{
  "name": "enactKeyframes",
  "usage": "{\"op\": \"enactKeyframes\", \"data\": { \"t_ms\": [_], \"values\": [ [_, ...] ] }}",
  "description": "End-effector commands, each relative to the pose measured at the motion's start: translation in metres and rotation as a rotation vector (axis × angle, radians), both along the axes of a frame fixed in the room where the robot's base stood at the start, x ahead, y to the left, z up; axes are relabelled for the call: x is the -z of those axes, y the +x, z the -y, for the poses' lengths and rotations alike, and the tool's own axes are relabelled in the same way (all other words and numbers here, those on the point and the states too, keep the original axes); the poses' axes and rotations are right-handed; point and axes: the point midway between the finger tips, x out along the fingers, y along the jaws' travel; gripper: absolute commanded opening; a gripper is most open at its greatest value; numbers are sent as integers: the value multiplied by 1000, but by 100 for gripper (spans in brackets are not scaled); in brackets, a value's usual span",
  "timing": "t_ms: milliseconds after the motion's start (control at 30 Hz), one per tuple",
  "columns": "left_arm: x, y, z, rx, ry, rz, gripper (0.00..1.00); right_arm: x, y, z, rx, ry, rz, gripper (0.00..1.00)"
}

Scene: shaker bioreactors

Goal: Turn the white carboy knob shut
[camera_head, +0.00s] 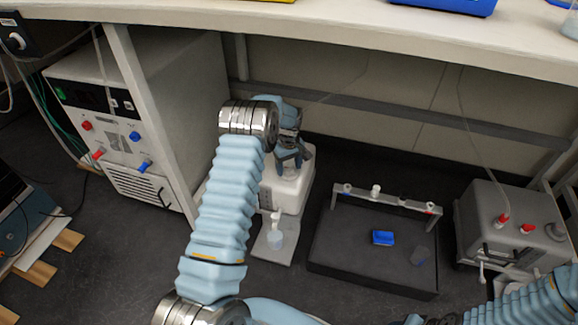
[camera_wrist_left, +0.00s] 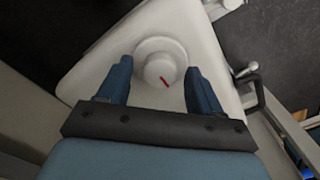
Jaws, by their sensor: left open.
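The white carboy (camera_head: 290,188) stands on the floor under the bench, in the middle of the head view. Its round white knob (camera_wrist_left: 160,69) with a red mark shows on top of the carboy (camera_wrist_left: 95,62) in the left wrist view. My left gripper (camera_head: 291,166) points down at the carboy's top and hides the knob in the head view. In the left wrist view the two blue fingers of my left gripper (camera_wrist_left: 158,75) are apart, one on each side of the knob, with gaps visible. The red mark points down and to the right. My right gripper is not clearly seen.
A beaker (camera_head: 275,238) stands on a plate in front of the carboy. A dark tray (camera_head: 345,258) with a blue block (camera_head: 383,238) lies to the right. A grey box (camera_head: 505,225) stands farther right and a white machine (camera_head: 130,120) at left. The bench top (camera_head: 330,25) overhangs.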

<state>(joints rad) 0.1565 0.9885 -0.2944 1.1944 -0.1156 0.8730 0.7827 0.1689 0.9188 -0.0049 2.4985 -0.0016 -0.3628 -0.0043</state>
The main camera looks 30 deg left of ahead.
Motion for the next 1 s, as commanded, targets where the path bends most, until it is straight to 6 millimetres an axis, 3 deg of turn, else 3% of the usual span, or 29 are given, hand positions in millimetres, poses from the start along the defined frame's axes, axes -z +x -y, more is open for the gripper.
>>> {"op": "enactKeyframes", "data": {
  "t_ms": [233,600,1000],
  "values": [
    [0,0,0,0,0,0,62,0,0,0,0,0,0,43],
    [0,0,0,0,0,0,9,0,0,0,0,0,0,43],
    [1,0,0,93,-1,0,9,5,0,1,1,-1,0,43]
  ]
}}
